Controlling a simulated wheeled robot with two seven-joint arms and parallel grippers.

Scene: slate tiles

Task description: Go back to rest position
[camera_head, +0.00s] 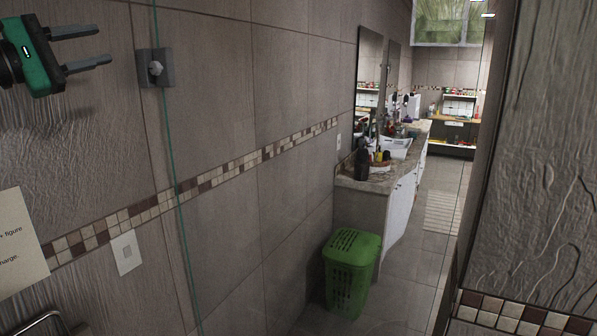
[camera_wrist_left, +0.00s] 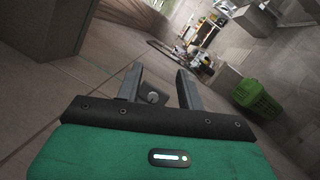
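My left gripper (camera_head: 106,46) comes in at the top left of the head view, green and black with two grey fingers pointing right. It is in front of the tiled wall and touches nothing that I can see. In the left wrist view the two fingers of my left gripper (camera_wrist_left: 158,88) stand apart with nothing held between them. A wall knob on a square plate (camera_head: 156,68) is to the right of the fingers in the head view. My right gripper is in neither view.
A green lidded basket (camera_head: 348,280) stands on the floor beside a counter (camera_head: 378,184) with bottles and a basin. A tiled wall (camera_head: 535,150) closes the right side. A light switch (camera_head: 126,253) and a paper sign (camera_head: 18,245) are at left. The floor (camera_head: 415,258) between is free.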

